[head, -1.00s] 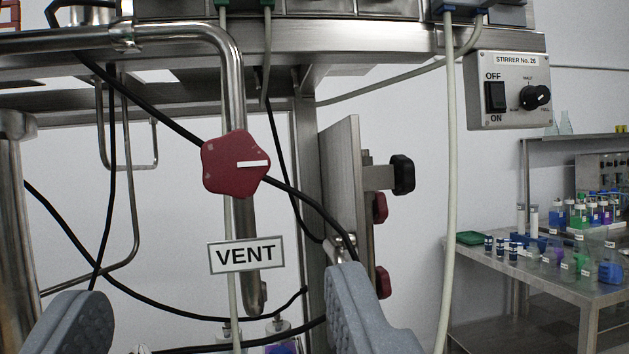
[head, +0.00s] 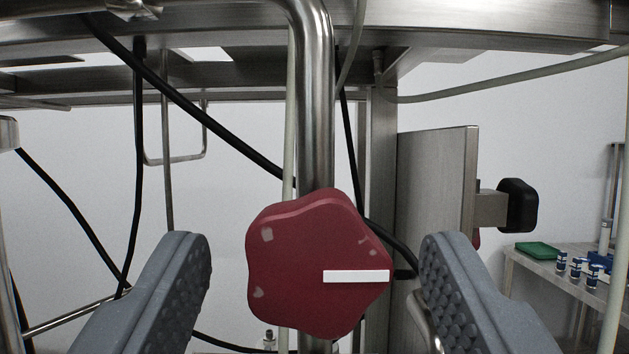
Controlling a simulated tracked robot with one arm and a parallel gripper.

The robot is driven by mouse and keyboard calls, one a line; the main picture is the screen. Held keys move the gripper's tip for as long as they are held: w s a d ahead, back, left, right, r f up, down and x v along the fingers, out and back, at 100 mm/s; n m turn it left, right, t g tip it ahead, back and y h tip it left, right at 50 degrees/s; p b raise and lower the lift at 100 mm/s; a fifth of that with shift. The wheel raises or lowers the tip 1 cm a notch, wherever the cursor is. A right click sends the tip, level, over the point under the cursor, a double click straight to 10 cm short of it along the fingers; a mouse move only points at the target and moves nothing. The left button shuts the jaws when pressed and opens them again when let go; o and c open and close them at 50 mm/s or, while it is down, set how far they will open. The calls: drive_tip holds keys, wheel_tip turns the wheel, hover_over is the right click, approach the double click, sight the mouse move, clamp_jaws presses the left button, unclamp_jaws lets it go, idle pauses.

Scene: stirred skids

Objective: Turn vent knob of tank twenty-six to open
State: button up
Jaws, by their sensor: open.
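The red vent knob (head: 300,250) is lobed, with a few worn spots, and sits on a vertical steel pipe (head: 317,110). Its white pointer mark (head: 356,276) lies level and points right. My gripper (head: 316,260) is open, with one grey padded finger on each side of the knob. Gaps show between the knob and both fingers; how far the fingertips reach in depth beside it is hard to tell. The VENT label seen earlier is out of view now.
A black cable (head: 200,115) runs diagonally behind the pipe and knob. A steel plate (head: 436,210) with a black knob (head: 518,205) stands to the right. A steel frame beam (head: 480,28) crosses above. A side table with small bottles (head: 577,265) is at far right.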

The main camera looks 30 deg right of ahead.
drive_tip(key=shift+x, duration=1.05)
drive_tip(key=shift+w+d+r, duration=0.1)
drive_tip(key=shift+w+d, duration=0.05)
drive_tip(key=shift+w, duration=0.05)
drive_tip(key=c, duration=1)
